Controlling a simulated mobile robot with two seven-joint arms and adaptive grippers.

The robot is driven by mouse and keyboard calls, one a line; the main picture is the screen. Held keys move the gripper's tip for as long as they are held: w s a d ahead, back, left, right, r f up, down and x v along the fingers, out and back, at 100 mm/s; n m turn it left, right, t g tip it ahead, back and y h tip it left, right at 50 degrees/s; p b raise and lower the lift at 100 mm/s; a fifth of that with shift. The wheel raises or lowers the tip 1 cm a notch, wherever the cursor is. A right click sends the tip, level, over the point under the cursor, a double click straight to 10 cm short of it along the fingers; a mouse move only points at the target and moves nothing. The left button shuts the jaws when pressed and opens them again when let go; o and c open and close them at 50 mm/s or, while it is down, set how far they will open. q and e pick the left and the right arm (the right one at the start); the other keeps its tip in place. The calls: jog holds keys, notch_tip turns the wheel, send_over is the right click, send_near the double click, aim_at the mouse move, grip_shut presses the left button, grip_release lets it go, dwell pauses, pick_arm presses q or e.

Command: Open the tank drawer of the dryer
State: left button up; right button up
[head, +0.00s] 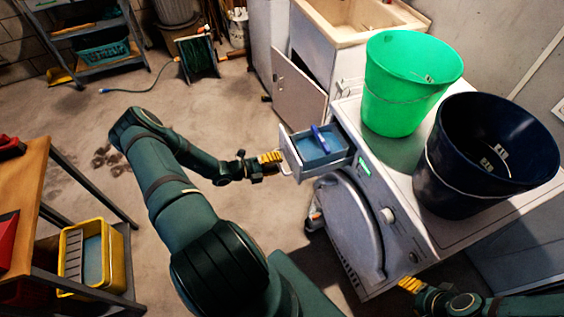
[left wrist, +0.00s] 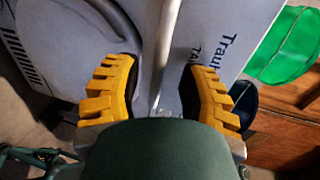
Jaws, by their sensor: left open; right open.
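The dryer (head: 350,215) is a white machine with a round door and a knob panel. Its tank drawer (head: 331,163) stands pulled out at the upper left of the front, showing a blue inside and a blue part. The drawer's handle (head: 284,166) is a pale bar on its front. My left gripper (head: 274,157) is open at this handle. In the left wrist view, a metal bar (left wrist: 168,45) lies between the yellow fingers of the left gripper (left wrist: 165,95), with gaps on both sides. My right gripper (head: 408,284) is open and empty by the dryer's lower right corner.
A green bucket (head: 405,80) and a dark blue bucket (head: 440,185) stand on the dryer. A sink cabinet (head: 300,85) with an open door is behind. A workbench (head: 30,205) with a yellow bin (head: 108,285) is at left. The floor between is mostly clear.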

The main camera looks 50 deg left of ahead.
pick_arm(q)
jog(key=v, duration=0.9)
jog(key=shift+s+a, duration=0.15)
jog(key=w+d+f+m+g+h, duration=0.25)
jog(key=d+m+g+h, duration=0.3)
jog(key=d+m, duration=0.7)
jog(key=s+d+m+g+y, duration=0.3)
jog(key=d+m+g, duration=0.2)
jog(key=d+m, duration=0.6)
jog(key=s+d+m+g+y, duration=0.3)
jog(key=d+m+g, duration=0.3)
jog(key=d+m, duration=0.55)
jog(key=w+d+r+m+t+y, duration=0.1)
jog(key=w+d+r+m+t, duration=0.3)
jog(key=m, duration=0.8)
notch_tip(320, 180, up, 4)
jog(key=shift+w+f+m, duration=0.2)
jog(key=shift+w+m, duration=0.2)
jog(key=shift+w, duration=0.6)
